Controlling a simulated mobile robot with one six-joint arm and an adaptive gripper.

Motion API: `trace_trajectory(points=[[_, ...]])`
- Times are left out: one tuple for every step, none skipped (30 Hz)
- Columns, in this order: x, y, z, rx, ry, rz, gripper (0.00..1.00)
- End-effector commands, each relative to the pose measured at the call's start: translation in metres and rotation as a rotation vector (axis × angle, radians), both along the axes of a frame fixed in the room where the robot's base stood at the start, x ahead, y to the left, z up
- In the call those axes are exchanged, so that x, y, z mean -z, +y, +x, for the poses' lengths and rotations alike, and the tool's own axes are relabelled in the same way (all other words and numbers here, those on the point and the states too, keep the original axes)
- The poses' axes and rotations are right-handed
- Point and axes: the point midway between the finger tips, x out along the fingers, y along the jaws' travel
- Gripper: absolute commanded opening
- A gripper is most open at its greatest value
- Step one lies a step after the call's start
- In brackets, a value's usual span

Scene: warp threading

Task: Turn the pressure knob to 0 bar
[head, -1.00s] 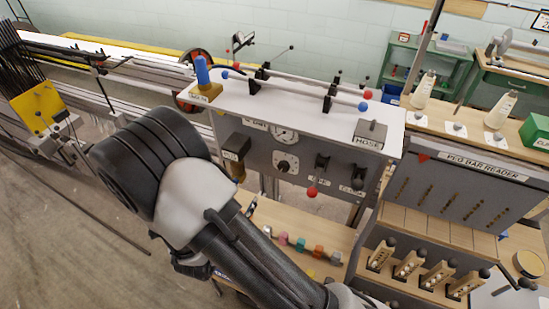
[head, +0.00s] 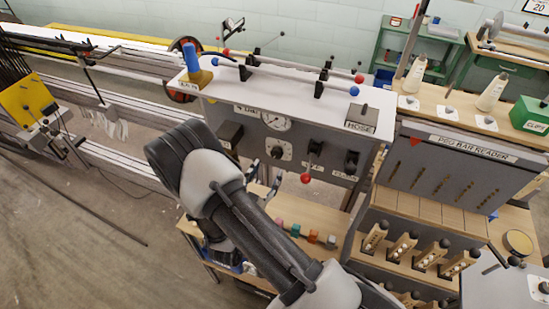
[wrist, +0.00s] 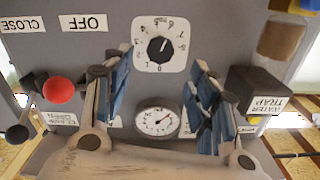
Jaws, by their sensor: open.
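The pressure knob (wrist: 159,46) is a black dial on a white numbered plate on the grey panel; the wrist view shows it upside down. A light mark on the knob points roughly toward the picture's top; the exact number is too small to read surely. The plate also shows in the head view (head: 278,149). My gripper (wrist: 160,75) is open, its blue-padded fingers on either side of the knob's plate in the picture, with nothing between them. I cannot see contact with the knob. A round gauge (wrist: 157,121) lies between the fingers in the wrist view.
A red-ball lever (head: 305,177) hangs right of the knob; a water trap (wrist: 259,92) box sticks out on its other side. The red ball also shows in the wrist view (wrist: 58,90). A wooden shelf with coloured blocks (head: 295,230) is below the panel.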

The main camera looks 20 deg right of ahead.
Motion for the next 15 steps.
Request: trace_trajectory(points=[[0.0, -0.01, 0.008, 0.006, -0.002, 0.001, 0.53], [0.0, -0.015, 0.012, 0.006, -0.002, 0.001, 0.53], [0.0, -0.021, 0.018, 0.005, -0.003, 0.001, 0.53], [0.0, -0.025, 0.022, 0.005, -0.002, 0.001, 0.53], [0.0, -0.029, 0.026, 0.005, -0.001, 0.0, 0.53], [0.0, -0.033, 0.031, 0.004, -0.002, 0.001, 0.53], [0.0, -0.037, 0.034, 0.005, -0.002, -0.001, 0.53], [0.0, -0.04, 0.038, 0.003, -0.002, 0.0, 0.53], [0.0, -0.043, 0.041, 0.003, -0.001, 0.0, 0.53], [0.001, -0.045, 0.044, 0.003, 0.0, 0.001, 0.53], [0.0, -0.048, 0.046, 0.002, 0.0, 0.001, 0.53], [0.0, -0.05, 0.049, 0.001, -0.001, 0.001, 0.53], [0.0, -0.051, 0.05, 0.001, 0.0, 0.0, 0.53], [0.0, -0.052, 0.051, 0.001, 0.0, 0.0, 0.53], [0.0, -0.053, 0.053, 0.0, 0.0, 0.0, 0.53]])
